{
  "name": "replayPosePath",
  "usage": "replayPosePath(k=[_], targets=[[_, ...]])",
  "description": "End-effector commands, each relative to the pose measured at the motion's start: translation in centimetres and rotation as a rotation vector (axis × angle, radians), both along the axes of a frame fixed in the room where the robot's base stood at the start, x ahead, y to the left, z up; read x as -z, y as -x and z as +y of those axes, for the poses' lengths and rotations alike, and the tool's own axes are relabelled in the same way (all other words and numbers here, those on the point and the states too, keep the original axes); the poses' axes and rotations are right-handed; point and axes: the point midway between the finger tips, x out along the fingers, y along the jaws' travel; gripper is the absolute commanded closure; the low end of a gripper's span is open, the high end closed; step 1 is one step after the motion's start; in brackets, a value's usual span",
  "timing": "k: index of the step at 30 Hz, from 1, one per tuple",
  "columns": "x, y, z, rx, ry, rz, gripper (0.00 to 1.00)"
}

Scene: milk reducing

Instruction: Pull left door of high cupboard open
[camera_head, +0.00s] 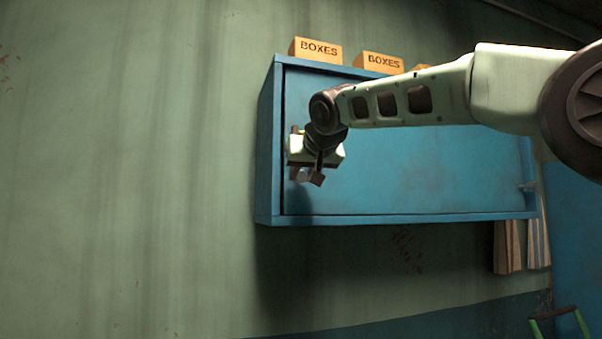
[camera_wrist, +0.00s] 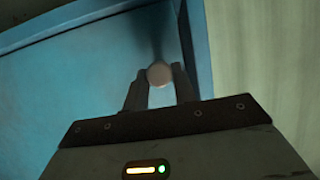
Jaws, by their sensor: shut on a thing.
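The high cupboard (camera_head: 268,150) is a blue wall-mounted box in the middle of the head view. Its blue front door (camera_head: 400,185) looks closed, lying flush in the frame. My gripper (camera_head: 308,176) is at the left edge of the door. In the wrist view the fingers (camera_wrist: 160,88) are shut on a round, pale knob-like handle (camera_wrist: 159,73) that stands out from the blue door (camera_wrist: 70,95). In the head view my gripper hides this handle, and my arm covers the upper part of the door.
Cardboard boxes (camera_head: 316,50) stand on top of the cupboard. My arm reaches in from the right. The green wall (camera_head: 130,170) left of the cupboard is bare. Papers (camera_head: 508,247) hang below its right end, and a blue surface (camera_head: 578,240) stands at the far right.

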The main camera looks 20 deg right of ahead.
Motion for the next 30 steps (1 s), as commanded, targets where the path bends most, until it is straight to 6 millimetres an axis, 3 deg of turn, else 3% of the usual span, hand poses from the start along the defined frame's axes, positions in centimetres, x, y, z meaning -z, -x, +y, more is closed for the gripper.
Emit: replayPosePath(k=[8, 24, 30], targets=[[-0.2, 0.0, -6.0, 0.012, 0.000, -0.002, 1.00], [0.1, 0.0, -24.9, 0.014, -0.001, -0.003, 1.00], [0.0, 0.0, -30.4, 0.010, 0.000, -0.002, 1.00]])
